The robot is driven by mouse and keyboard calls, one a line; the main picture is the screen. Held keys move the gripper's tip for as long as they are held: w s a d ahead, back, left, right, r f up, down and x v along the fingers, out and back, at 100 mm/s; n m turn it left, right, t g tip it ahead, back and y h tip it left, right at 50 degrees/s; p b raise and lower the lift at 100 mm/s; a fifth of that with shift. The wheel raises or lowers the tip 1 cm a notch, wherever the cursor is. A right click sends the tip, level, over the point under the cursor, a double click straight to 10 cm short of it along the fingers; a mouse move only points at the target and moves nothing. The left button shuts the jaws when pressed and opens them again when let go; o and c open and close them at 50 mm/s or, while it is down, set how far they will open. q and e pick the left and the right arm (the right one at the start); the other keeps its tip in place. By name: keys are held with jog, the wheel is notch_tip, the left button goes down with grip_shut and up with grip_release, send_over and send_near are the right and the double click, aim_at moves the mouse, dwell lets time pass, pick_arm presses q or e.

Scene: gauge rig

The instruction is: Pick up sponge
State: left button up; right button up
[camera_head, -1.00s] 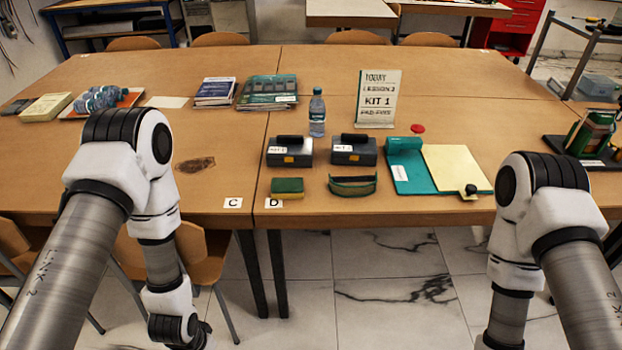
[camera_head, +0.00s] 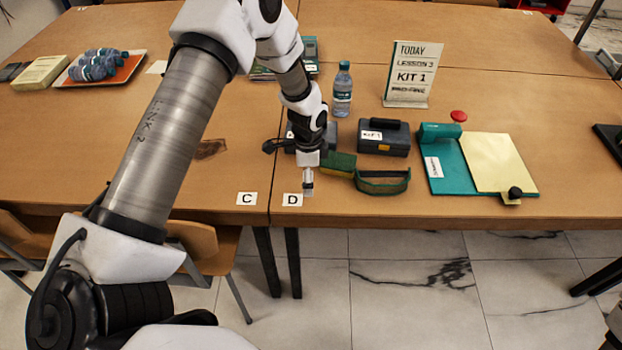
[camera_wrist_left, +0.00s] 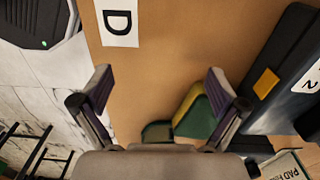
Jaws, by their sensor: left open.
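The sponge (camera_head: 339,164), green with a yellow side, lies turned at an angle on the table, in front of the left case. In the left wrist view the sponge (camera_wrist_left: 197,112) sits beside the right-hand finger, which hides part of it; I cannot tell if they touch. My left gripper (camera_head: 308,187) points down just left of the sponge, near the D card, and hides part of the left case. In the wrist view the left gripper (camera_wrist_left: 160,88) is open, with bare table between its fingers. My right gripper is not in view.
A dark green strapped item (camera_head: 382,182) lies right of the sponge. Two dark cases, the right one (camera_head: 384,138) labelled, stand behind. A bottle (camera_head: 342,90), a sign (camera_head: 408,73) and a teal clipboard (camera_head: 450,180) are nearby. The D card (camera_head: 292,199) marks the front edge.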

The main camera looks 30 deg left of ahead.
pick_arm(q)
jog(key=shift+w+f, duration=0.1)
jog(key=shift+f, duration=0.65)
jog(key=shift+r, duration=0.15)
jog(key=c, duration=0.5)
grip_shut()
jog(key=o, duration=0.5)
grip_release()
